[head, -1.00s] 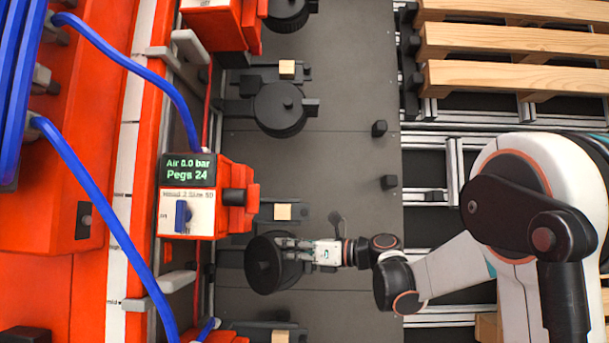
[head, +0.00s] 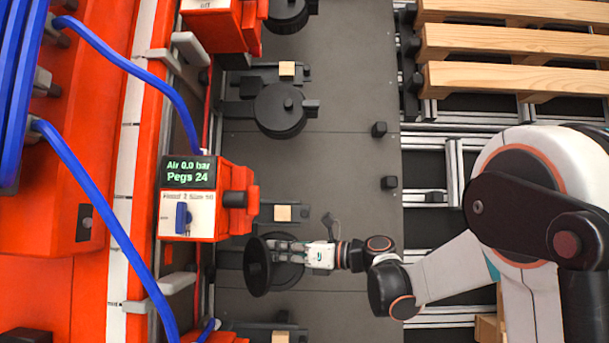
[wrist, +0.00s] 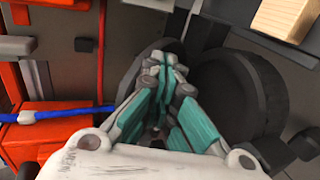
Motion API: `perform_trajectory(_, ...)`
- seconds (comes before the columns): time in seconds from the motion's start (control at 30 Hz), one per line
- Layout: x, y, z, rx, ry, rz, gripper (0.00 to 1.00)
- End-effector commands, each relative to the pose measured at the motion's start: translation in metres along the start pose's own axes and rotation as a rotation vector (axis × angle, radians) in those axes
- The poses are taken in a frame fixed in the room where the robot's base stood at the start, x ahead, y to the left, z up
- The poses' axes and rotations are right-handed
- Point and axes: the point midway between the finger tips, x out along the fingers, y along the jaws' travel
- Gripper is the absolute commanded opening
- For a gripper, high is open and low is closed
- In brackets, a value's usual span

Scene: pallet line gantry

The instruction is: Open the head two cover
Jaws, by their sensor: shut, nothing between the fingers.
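The head two cover (head: 257,268) is a round black lid, tilted up on edge at the left of its round black base (head: 288,274) below the head 2 box. My gripper (head: 272,246) reaches in from the right over the base, shut and empty, its fingertips at the cover's inner side. In the wrist view, my gripper (wrist: 162,62) is shut, with the dark cover (wrist: 128,82) partly hidden behind its fingers and the round base (wrist: 240,95) to the right. Whether the fingertips touch the cover cannot be told.
The orange head 2 box (head: 188,200) has a display reading Air 0.0 bar, Pegs 24, and a blue switch. A wooden block (head: 283,213) sits just above the base. Another round black cover (head: 280,110) lies flat further up. Wooden pallet slats (head: 510,80) are at upper right.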

Motion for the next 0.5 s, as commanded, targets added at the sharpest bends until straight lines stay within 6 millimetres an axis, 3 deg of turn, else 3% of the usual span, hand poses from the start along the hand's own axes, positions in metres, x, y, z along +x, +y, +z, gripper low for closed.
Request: perform_trajectory(0.5, 0.011, 0.018, 0.0, 0.0, 0.001, 0.001, 0.0)
